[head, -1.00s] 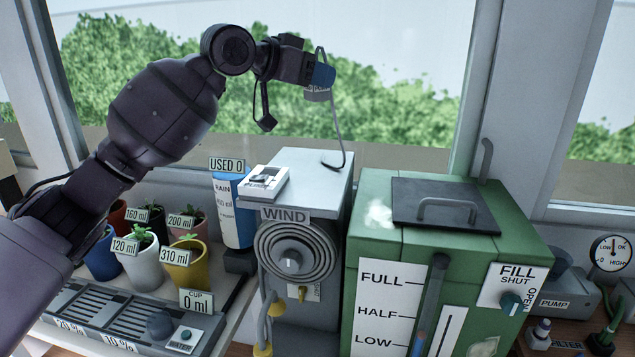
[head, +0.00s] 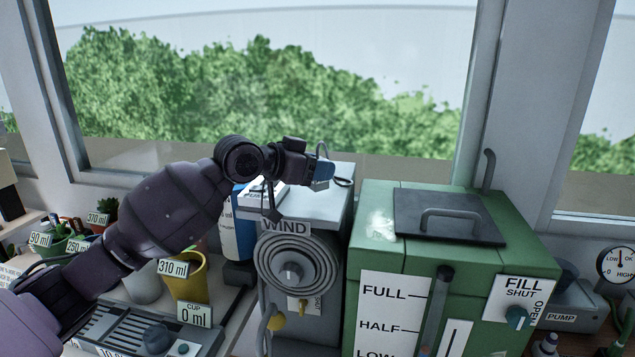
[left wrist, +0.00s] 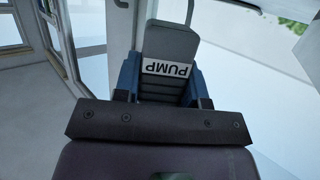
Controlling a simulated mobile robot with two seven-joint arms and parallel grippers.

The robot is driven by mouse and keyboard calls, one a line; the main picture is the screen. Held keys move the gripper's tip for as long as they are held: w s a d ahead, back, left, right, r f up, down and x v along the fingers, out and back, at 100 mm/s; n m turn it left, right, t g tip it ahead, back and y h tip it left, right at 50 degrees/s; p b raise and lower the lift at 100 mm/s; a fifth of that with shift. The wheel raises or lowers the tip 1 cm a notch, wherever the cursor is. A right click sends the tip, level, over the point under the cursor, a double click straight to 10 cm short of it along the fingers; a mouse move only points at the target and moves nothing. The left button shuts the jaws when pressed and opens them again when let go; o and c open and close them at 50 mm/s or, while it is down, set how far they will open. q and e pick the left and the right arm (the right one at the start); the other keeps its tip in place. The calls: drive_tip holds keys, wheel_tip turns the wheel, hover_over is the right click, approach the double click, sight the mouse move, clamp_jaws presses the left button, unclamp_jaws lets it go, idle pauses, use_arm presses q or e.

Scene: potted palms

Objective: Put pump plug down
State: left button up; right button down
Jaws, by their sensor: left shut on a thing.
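The grey pump plug (left wrist: 168,45) with a white PUMP label is between the blue fingers of my left gripper (left wrist: 162,82) in the left wrist view. In the head view my left gripper (head: 322,172) is shut on the plug, which is mostly hidden there. The gripper is over the top of the grey WIND box (head: 318,205), low and close to it. The plug's grey cord (head: 343,182) curls near the box's back right. I cannot tell if the plug touches the top. My right gripper is not in view.
A green tank (head: 400,262) with a handled lid stands right of the WIND box. A white switch plate (head: 254,192) on the box is partly hidden by my arm. Potted plants, including a yellow pot (head: 188,280), stand left. The grey pump (head: 572,300) is at right.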

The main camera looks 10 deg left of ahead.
sight(318, 183)
use_arm(q)
wheel_tip(318, 183, down, 3)
drive_tip(key=shift+f, duration=0.15)
drive_tip(key=o, duration=0.9)
drive_tip(key=shift+f, duration=0.1)
drive_tip(key=shift+a+r, duration=0.1)
drive_tip(key=shift+r, duration=0.1)
drive_tip(key=v, duration=1.2)
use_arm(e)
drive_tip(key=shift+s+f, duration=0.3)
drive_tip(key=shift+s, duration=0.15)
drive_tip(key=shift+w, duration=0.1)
